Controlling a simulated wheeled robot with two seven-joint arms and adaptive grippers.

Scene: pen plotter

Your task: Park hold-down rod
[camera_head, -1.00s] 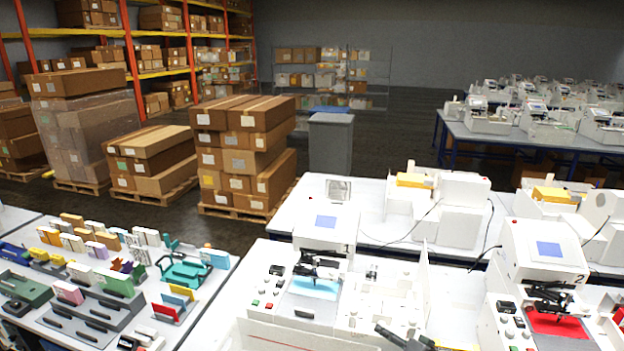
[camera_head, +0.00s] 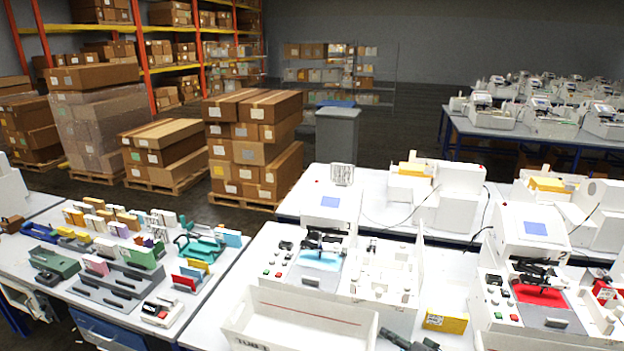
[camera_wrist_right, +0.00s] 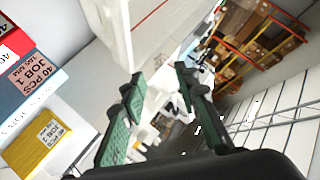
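Plotter 1 (camera_head: 327,208) stands on the white bench in the head view, with a light blue sheet (camera_head: 320,259) under its black mechanism (camera_head: 325,240). Plotter 2 (camera_head: 530,232) stands to its right with a red sheet (camera_head: 541,296). I cannot make out the hold-down rod as a separate part. My right gripper (camera_head: 408,343) shows only partly at the bottom edge of the head view, in front of plotter 1's right side. In the right wrist view its green-padded fingers (camera_wrist_right: 160,85) are apart with nothing between them. My left gripper is not in view.
A white open bin (camera_head: 300,308) stands at the front of plotter 1. A yellow box (camera_head: 446,320) lies between the plotters. A table (camera_head: 215,290) with many coloured parts is at left. Labelled blue (camera_wrist_right: 32,88) and yellow (camera_wrist_right: 40,141) boxes show in the wrist view.

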